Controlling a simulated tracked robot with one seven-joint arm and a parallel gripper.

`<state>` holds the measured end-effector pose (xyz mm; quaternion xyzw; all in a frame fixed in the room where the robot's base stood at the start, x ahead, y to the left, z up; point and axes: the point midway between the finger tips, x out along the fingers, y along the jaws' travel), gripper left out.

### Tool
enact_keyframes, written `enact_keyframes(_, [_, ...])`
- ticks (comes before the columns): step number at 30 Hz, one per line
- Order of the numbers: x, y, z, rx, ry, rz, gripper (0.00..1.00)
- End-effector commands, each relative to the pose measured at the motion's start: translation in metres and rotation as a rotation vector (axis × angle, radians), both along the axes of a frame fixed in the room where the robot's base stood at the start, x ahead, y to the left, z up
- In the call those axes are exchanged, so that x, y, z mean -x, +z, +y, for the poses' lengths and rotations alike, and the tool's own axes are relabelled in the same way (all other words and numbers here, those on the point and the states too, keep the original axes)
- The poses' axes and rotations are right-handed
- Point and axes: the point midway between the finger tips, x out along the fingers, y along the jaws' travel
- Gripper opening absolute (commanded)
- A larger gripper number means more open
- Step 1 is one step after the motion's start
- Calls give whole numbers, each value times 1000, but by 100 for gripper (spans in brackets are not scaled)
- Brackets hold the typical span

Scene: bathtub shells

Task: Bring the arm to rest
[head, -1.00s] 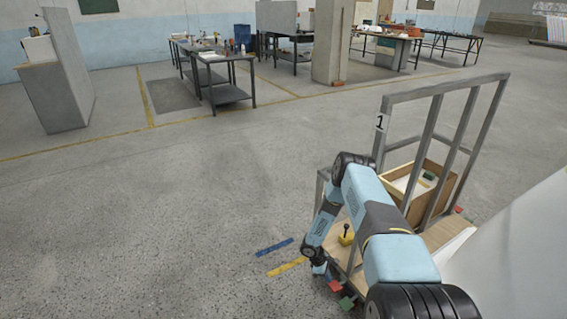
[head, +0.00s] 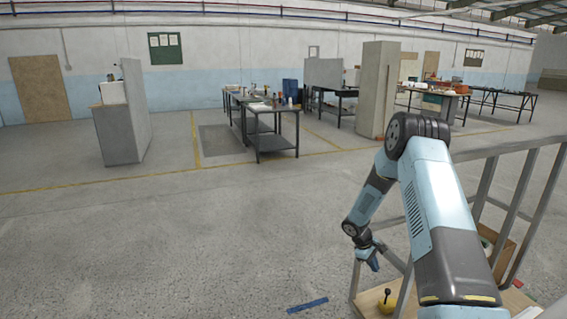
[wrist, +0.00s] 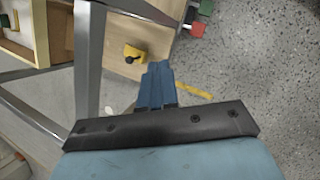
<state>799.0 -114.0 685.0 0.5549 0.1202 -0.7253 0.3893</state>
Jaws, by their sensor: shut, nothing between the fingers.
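My gripper (head: 373,263) hangs at the end of my blue and black arm, right of centre in the head view. In the wrist view its blue fingers (wrist: 157,84) are together with nothing between them. It is in the air beside the grey metal frame of a wooden-decked cart (head: 367,301). A yellow block with a black knob (head: 387,302) sits on the cart deck below it. The same block shows left of the fingers in the wrist view (wrist: 134,54).
A wooden box (head: 501,250) stands on the cart, partly behind my arm. A blue strip (head: 307,305) lies on the floor. Red (wrist: 197,30) and green (wrist: 205,7) blocks show by the cart edge. The floor at left is clear.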

Motion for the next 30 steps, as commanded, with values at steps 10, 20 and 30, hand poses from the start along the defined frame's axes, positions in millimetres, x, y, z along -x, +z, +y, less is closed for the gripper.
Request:
enact_keyframes(10, [13, 135, 8, -1, -107, -115, 0])
enact_keyframes(20, [51, 246, 20, -26, -211, -222, 0])
enact_keyframes(30, [109, 340, 36, -81, -317, -332, 0])
